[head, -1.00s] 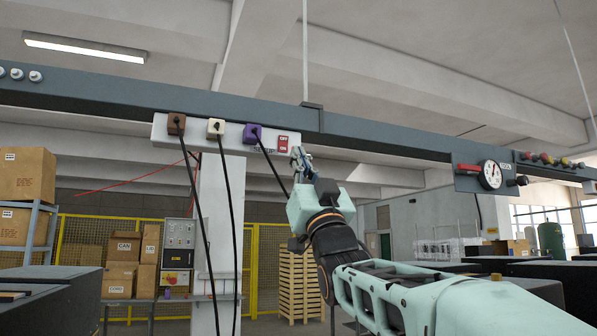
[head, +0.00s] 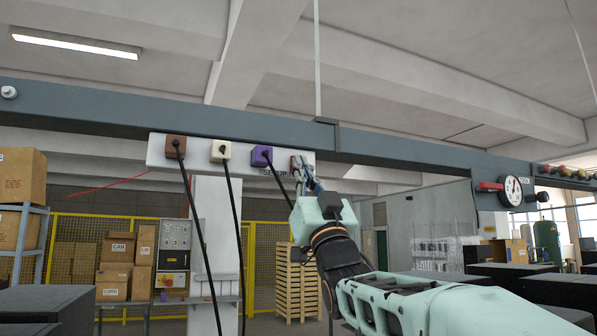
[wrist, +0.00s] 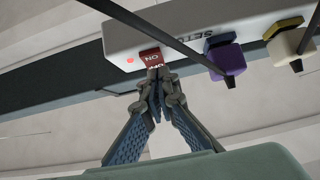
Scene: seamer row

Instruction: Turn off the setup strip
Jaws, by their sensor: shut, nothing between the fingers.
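The white setup strip (head: 205,153) is mounted under a grey beam, and its underside shows in the wrist view (wrist: 135,38). Its red rocker switch (wrist: 150,56) is at the end beside the purple plug; the ON marking is readable, while the OFF part is partly covered by my fingertips. A small red light (wrist: 130,60) glows beside the switch. My gripper (head: 297,161) is shut and empty. Its tips (wrist: 157,75) are at the switch's OFF end; I cannot tell whether they touch. In the head view the fingers hide most of the switch.
Brown (head: 175,146), cream (head: 220,151) and purple (head: 261,155) plugs sit in the strip, their black cords hanging down. One cord crosses close by the fingers in the wrist view. A gauge (head: 512,191) with a red handle is on the beam at right.

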